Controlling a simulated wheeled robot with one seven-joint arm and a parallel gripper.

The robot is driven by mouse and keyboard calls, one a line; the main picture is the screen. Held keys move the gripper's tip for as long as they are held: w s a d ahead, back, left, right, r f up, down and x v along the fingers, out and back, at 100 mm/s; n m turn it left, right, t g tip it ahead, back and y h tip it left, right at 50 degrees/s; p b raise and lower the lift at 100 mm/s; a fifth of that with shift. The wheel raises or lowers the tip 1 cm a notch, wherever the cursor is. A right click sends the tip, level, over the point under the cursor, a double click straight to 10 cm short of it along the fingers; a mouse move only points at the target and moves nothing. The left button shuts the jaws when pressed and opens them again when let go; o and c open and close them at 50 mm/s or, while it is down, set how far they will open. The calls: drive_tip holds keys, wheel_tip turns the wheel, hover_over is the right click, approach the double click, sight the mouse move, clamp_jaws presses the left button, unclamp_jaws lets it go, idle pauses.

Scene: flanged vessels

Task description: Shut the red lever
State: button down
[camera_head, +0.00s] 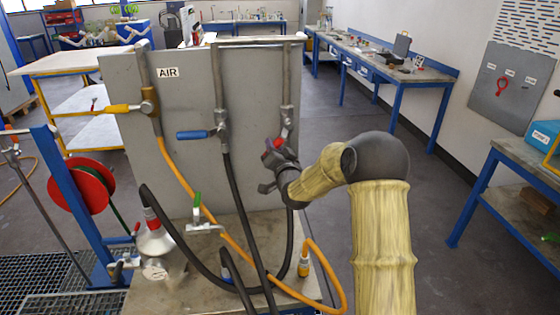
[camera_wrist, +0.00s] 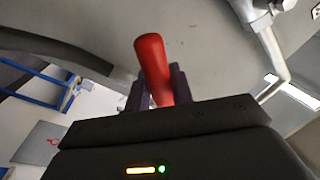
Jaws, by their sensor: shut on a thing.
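The red lever (camera_head: 272,143) belongs to the rightmost valve (camera_head: 287,118) on the upright grey panel; most of it is hidden by my gripper in the head view. My gripper (camera_head: 274,154) reaches in from the right and is shut on the lever. In the wrist view the red lever (camera_wrist: 152,58) stands between the two dark fingers of my gripper (camera_wrist: 160,88), its rounded end sticking out past them. The valve's grey metal body and pipe (camera_wrist: 258,15) show at the top right there.
A blue lever (camera_head: 193,135) and a yellow lever (camera_head: 120,109) are on the valves to the left on the grey panel (camera_head: 185,95). Black and orange hoses (camera_head: 170,168) hang below. A green-handled valve (camera_head: 198,205) and a metal vessel (camera_head: 156,245) stand lower left.

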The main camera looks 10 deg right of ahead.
drive_tip(key=m+b, duration=0.1)
drive_tip(key=a+r+m+b, duration=0.1)
drive_tip(key=m+b, duration=0.1)
drive_tip(key=shift+a+h, duration=0.2)
drive_tip(key=shift+h, duration=0.1)
drive_tip(key=m+b, duration=0.1)
drive_tip(key=a+r+m+t+b, duration=0.1)
drive_tip(key=m, duration=0.1)
drive_tip(key=shift+r+m+h, duration=0.3)
drive_tip(key=r+m+b, duration=0.1)
drive_tip(key=m+h+b, duration=0.1)
drive_tip(key=m, duration=0.1)
drive_tip(key=shift+a+r+b, duration=0.2)
drive_tip(key=shift+r+b, duration=0.1)
drive_tip(key=shift+r, duration=0.05)
drive_tip(key=shift+r+m+h+b, duration=0.4)
drive_tip(key=shift+r+m+b, duration=0.45)
drive_tip(key=shift+m, duration=0.55)
drive_tip(key=shift+r, duration=0.1)
drive_tip(key=c, duration=1.3)
unclamp_jaws()
drive_tip(key=shift+o, duration=0.2)
drive_tip(key=shift+s, duration=0.1)
drive_tip(key=s+f+b, duration=0.3)
drive_tip(key=s, duration=1.4)
drive_tip(key=shift+f, duration=0.2)
